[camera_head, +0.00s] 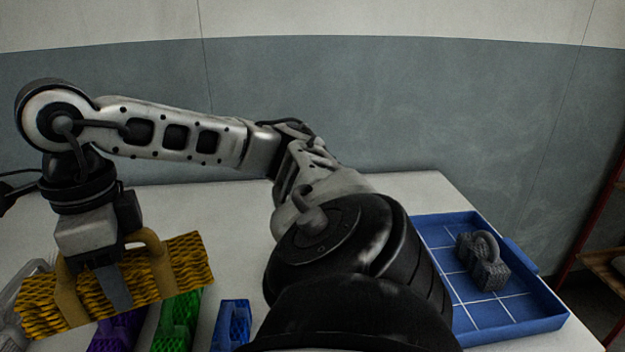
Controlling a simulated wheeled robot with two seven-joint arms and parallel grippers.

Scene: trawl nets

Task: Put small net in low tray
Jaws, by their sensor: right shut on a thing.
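My right gripper (108,282) is at the left, pointing down, shut on the tan handle of a large yellow net (190,262). The yellow net is tilted and covers the upper parts of the purple and green nets in this view; I cannot tell whether it touches the table. The low blue tray (546,318) with white grid lines is at the right. A small grey net (484,268) with a ring handle sits in it, apart from my gripper. My right arm hides the tray's left part. My left gripper is not seen.
A purple net (118,332), a green net (178,318) and a small blue net (234,326) stand along the white table's (235,230) front. A pale grey object (22,292) is at the left edge. A wall (400,110) stands behind.

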